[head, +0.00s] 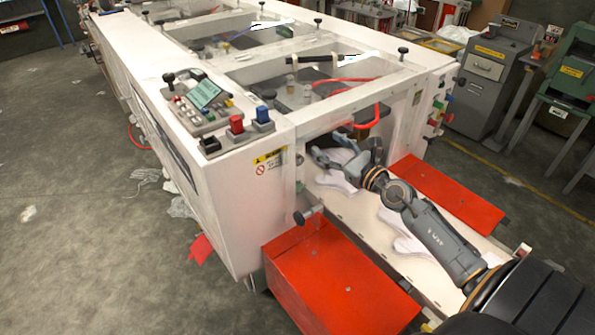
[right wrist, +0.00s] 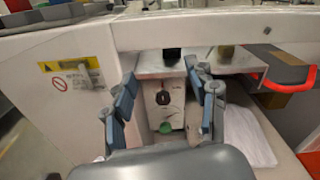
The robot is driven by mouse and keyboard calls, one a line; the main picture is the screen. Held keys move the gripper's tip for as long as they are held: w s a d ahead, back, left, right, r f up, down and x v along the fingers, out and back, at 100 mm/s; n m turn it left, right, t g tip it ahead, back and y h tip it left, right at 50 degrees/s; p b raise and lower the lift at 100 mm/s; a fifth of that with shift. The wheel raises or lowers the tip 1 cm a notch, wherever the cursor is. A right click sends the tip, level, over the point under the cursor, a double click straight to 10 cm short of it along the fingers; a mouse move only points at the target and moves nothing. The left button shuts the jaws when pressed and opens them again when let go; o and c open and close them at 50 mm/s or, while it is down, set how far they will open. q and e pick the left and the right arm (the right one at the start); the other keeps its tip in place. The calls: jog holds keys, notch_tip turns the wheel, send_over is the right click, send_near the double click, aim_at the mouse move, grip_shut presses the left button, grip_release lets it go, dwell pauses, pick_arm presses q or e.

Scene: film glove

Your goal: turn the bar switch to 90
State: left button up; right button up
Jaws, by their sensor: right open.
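In the right wrist view a pale panel (right wrist: 175,110) stands inside the machine's opening. It carries a small dark knob (right wrist: 163,98), which may be the bar switch, above a green round button (right wrist: 165,128). The knob is too small to read its angle. My right gripper (right wrist: 161,78) is open and empty, with its fingers to either side of this panel in the picture; contact does not show. In the head view the right gripper (head: 327,146) reaches into the opening at the machine's near end, and the knob cannot be made out. My left gripper is not in view.
The white machine (head: 235,210) surrounds the opening, with a frame bar above. White gloves (head: 405,236) lie on the bed under my arm. Red covers (head: 335,285) flank the bed. A control box (head: 205,108) with screen and buttons sits on top.

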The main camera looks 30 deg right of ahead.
notch_tip(320, 180, down, 14)
jog(key=b, duration=1.2)
jog(key=w, duration=0.8)
jog(key=w+a, duration=0.1)
jog(key=w, duration=0.3)
jog(key=shift+w+r+b, duration=0.15)
jog(key=shift+w+b, duration=0.05)
jog(key=shift+b, duration=0.1)
jog(key=shift+w+a, duration=0.1)
jog(key=shift+w, duration=0.55)
jog(key=shift+c, duration=0.5)
jog(key=c, duration=1.1)
